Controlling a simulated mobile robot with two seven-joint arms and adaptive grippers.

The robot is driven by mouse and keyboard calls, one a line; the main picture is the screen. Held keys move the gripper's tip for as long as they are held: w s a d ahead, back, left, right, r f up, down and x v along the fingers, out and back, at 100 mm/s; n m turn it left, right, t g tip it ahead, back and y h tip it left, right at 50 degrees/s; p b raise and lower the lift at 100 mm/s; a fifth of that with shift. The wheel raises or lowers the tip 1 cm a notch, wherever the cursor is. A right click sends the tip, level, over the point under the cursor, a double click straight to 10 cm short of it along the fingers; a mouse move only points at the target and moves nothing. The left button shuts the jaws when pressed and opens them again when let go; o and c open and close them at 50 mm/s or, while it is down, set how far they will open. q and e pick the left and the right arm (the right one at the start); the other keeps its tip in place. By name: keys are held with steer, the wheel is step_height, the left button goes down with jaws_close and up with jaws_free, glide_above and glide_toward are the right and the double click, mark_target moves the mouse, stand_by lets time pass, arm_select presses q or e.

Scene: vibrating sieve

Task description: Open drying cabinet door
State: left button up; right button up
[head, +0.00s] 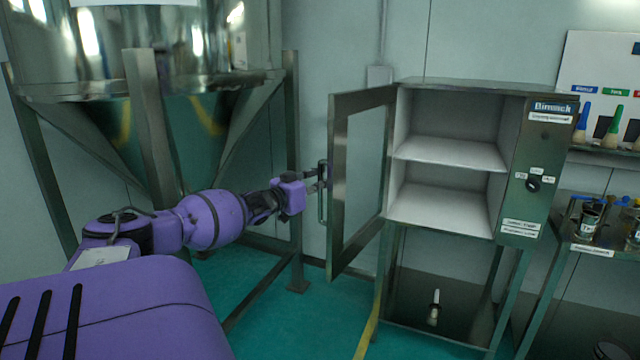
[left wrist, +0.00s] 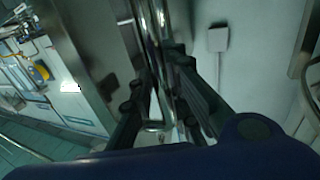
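The drying cabinet (head: 527,180) stands at the right of centre in the head view, with two empty white compartments showing. Its framed glass door (head: 338,190) stands wide open, swung out to the left on its left-hand hinge side. A metal bar handle (head: 322,207) is on the door's outer face; it also shows in the left wrist view (left wrist: 164,20). My left gripper (head: 319,180) is at this handle. In the left wrist view its dark fingers (left wrist: 157,85) lie on both sides of the bar, closed on it. My right gripper is out of view.
A large steel hopper (head: 150,50) on legs stands at the left, close behind my left arm. A small brush (head: 434,308) is under the cabinet. A side table (head: 592,245) with containers stands at the right. Green floor is clear before the door.

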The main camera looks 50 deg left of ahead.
arm_select(q)
steer(key=o, duration=0.3)
steer(key=shift+w, duration=0.1)
steer(key=s+d, duration=0.2)
steer(key=s, duration=1)
stand_by(0.6)
